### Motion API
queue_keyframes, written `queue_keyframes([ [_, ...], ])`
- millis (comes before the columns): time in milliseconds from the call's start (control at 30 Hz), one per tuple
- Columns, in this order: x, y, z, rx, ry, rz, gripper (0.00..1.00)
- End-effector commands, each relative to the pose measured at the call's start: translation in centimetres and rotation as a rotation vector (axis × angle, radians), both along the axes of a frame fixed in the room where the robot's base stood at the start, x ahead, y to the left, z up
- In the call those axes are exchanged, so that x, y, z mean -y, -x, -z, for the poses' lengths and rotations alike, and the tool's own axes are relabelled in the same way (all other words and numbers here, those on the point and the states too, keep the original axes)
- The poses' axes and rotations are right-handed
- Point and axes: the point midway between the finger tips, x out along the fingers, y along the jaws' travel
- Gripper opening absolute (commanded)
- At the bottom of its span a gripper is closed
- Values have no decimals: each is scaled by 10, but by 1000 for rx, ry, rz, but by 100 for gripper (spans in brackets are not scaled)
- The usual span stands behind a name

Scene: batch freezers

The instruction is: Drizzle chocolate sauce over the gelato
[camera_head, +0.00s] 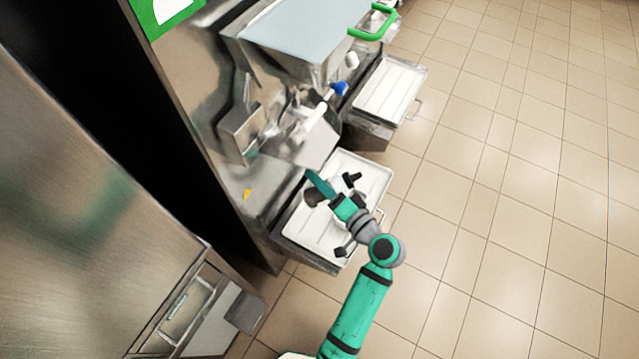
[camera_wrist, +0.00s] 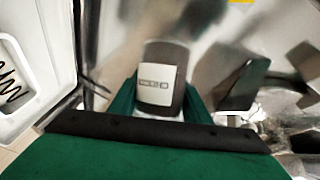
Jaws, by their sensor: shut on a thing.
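My gripper (camera_wrist: 160,104) is shut on a dark bottle-like container with a white label (camera_wrist: 157,82), which sits between the green fingers in the wrist view. Its lettering is too blurred to read. In the head view my gripper (camera_head: 320,190) is over the white tray (camera_head: 349,171) below the near machine's front, and a dark shape (camera_head: 312,197) beside the green finger seems to be the held container. I cannot make out any gelato. A white tray edge with dark wavy lines (camera_wrist: 10,82) shows at the wrist view's left; I cannot tell what the lines are.
The steel batch freezer (camera_head: 290,125), with a blue-tipped spout part (camera_head: 339,88), stands behind the tray. A second white tray (camera_head: 390,90) and a green handle (camera_head: 373,30) are farther back. A steel cabinet (camera_head: 80,230) fills the left. The tiled floor (camera_head: 520,200) at right is clear.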

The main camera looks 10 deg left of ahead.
Motion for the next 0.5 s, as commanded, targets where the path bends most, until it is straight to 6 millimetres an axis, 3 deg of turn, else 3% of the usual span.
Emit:
queue_keyframes([
  [500, 0, 0, -6, 36, 64, -1, 20],
])
